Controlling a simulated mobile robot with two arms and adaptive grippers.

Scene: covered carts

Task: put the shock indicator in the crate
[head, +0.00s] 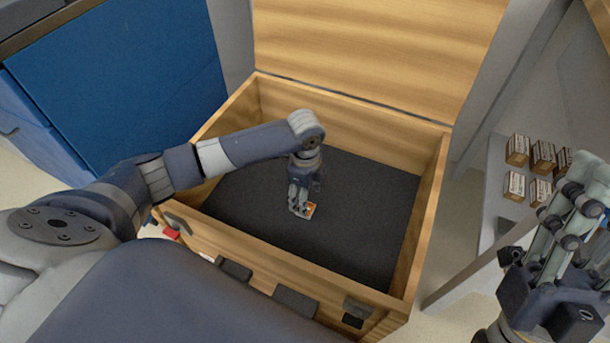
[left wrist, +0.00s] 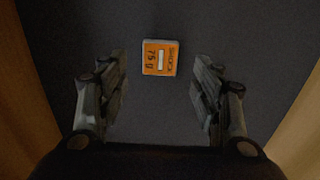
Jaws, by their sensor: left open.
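The shock indicator (left wrist: 160,58) is a small orange and white square marked "SHOCK 75 G". It lies on the dark floor of the wooden crate (head: 432,205), whose lid stands open at the back. My left gripper (head: 301,208) reaches down inside the crate, close above the indicator, which shows partly behind the fingers in the head view (head: 309,210). In the left wrist view the left fingers (left wrist: 160,95) are spread apart, with the indicator just beyond them and touching neither. My right gripper (head: 575,205) is at the right edge, outside the crate; its finger opening is unclear.
Several small boxes (head: 517,150) stand on a grey shelf (head: 497,190) to the right. A blue cabinet (head: 120,80) stands at the left. The crate's walls surround my left gripper, and its dark floor (head: 365,190) is otherwise clear.

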